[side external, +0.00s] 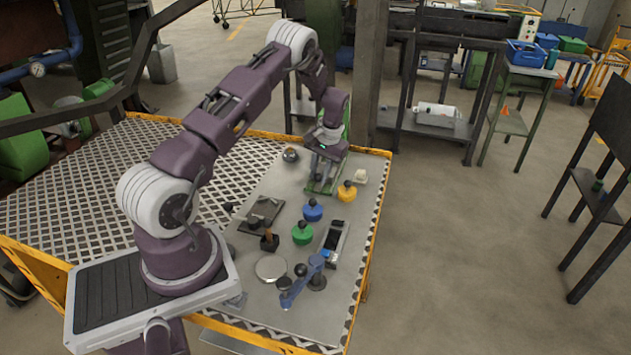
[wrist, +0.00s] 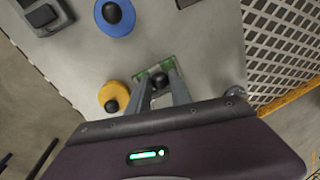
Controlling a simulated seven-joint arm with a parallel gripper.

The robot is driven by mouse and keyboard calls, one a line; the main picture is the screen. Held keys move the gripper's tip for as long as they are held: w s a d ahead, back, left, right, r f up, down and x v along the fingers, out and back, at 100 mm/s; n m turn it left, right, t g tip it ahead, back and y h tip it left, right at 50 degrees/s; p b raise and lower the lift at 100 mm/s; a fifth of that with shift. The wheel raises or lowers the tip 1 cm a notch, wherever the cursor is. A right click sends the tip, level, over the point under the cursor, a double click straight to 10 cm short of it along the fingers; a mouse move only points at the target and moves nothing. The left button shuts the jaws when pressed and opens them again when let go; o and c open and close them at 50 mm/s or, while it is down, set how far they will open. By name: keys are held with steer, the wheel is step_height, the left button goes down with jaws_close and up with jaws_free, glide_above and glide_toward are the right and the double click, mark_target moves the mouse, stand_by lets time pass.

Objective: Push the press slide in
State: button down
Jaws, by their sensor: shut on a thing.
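The press (side external: 340,157) appears to be the green frame at the far end of the grey plate, largely covered by my wrist. Its slide cannot be clearly picked out in the side view. In the wrist view a green-edged part (wrist: 142,73), probably of the slide, carries a black knob (wrist: 158,79). My gripper (wrist: 161,82) points down over this part, its fingers on either side of the knob and shut on it. In the side view my gripper (side external: 322,178) is low at the green frame, its fingertips hard to make out.
A yellow disc (side external: 347,194) and a blue disc (side external: 313,214), both knobbed, are close by. A dark ball (side external: 290,155) sits left of my gripper.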

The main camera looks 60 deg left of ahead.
steer(key=shift+w+a, duration=1.1)
steer(key=shift+a, duration=0.05)
steer(key=c, duration=1.2)
jaws_free()
